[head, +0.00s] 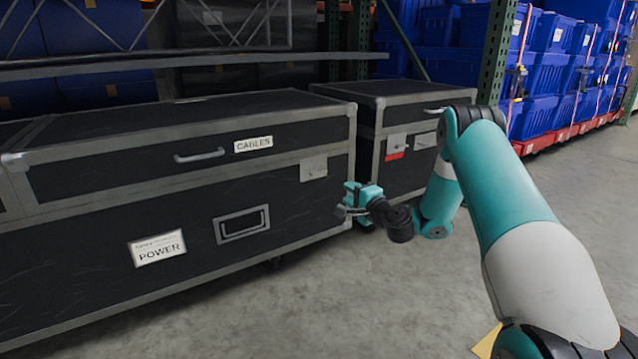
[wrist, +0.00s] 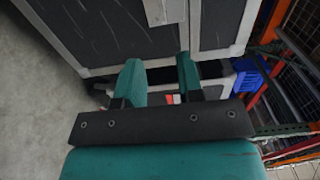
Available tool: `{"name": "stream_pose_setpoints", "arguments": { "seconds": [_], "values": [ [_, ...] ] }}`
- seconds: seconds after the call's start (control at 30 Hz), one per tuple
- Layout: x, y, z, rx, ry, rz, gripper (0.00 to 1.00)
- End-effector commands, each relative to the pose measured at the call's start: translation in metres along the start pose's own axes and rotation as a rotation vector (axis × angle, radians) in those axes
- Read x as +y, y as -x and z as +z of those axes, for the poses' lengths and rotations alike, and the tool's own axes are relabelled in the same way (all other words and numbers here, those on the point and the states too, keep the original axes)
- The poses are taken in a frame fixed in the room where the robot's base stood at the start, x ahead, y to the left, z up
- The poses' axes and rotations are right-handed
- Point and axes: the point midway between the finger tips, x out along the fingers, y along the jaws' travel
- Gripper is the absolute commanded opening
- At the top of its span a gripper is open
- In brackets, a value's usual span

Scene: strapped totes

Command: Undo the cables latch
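A large black case with metal edging (head: 110,178) stands at left. Its upper part carries a CABLES label (head: 253,145) and a grey handle (head: 200,155). The cables latch (head: 313,168), a small silver plate, sits on the front near the right corner, across the seam. A silver plate that looks like this latch (wrist: 165,10) shows at the top of the wrist view. My gripper (head: 347,203) is in front of the case's right corner, below and right of the latch, apart from it. In the wrist view my gripper (wrist: 157,66) has its fingers spread with nothing between them.
A POWER label (head: 157,248) and recessed handle (head: 242,225) are on the case's lower front. A second black case (head: 400,120) with its own latch (head: 396,143) and red tag stands behind. Blue totes (head: 540,105) fill the back right. The concrete floor in front is clear.

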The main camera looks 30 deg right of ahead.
Motion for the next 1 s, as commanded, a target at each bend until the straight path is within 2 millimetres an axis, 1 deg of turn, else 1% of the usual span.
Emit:
{"name": "stream_pose_setpoints", "arguments": {
  "seconds": [0.17,0.5,0.6,0.7,0.8,1.0],
  "values": [
    [-0.001,-0.033,0.002,-0.006,0.008,-0.006,0.34],
    [0.001,-0.111,0.004,-0.005,0.009,-0.006,0.34],
    [0.002,-0.132,0.003,-0.006,0.008,-0.006,0.34],
    [0.002,-0.146,0.003,-0.005,0.006,-0.003,0.34],
    [0.000,-0.157,0.003,-0.006,0.005,-0.002,0.34],
    [-0.002,-0.165,0.002,-0.003,0.002,-0.001,0.34]
  ]
}}
